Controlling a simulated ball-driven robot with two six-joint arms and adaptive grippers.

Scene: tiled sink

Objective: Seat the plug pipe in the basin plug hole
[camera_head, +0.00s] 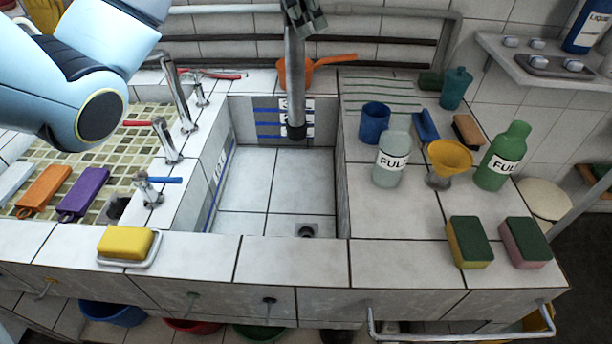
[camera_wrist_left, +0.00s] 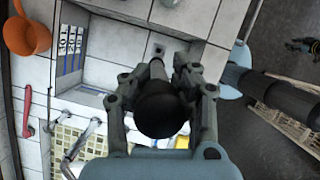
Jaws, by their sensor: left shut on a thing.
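The plug pipe (camera_head: 295,85) is a grey tube with a dark lower end. It hangs nearly upright above the back of the basin in the head view. The basin (camera_head: 262,175) is a white-tiled well, and its dark plug hole (camera_head: 305,231) lies near its front edge. The plug hole (camera_wrist_left: 157,50) also shows beyond the pipe in the wrist view. My left gripper (camera_wrist_left: 161,84) is shut on the plug pipe, whose dark rounded end (camera_wrist_left: 160,112) faces the wrist camera. The pipe's lower end is clear of the basin floor. My right gripper is out of view.
Taps (camera_head: 165,143) line the basin's left side. A yellow sponge (camera_head: 125,242) sits on a front-left dish. On the right counter stand a clear bottle (camera_head: 393,160), a yellow funnel (camera_head: 449,158) and a green bottle (camera_head: 502,158). An orange pan (camera_head: 293,75) is behind. The basin floor is clear.

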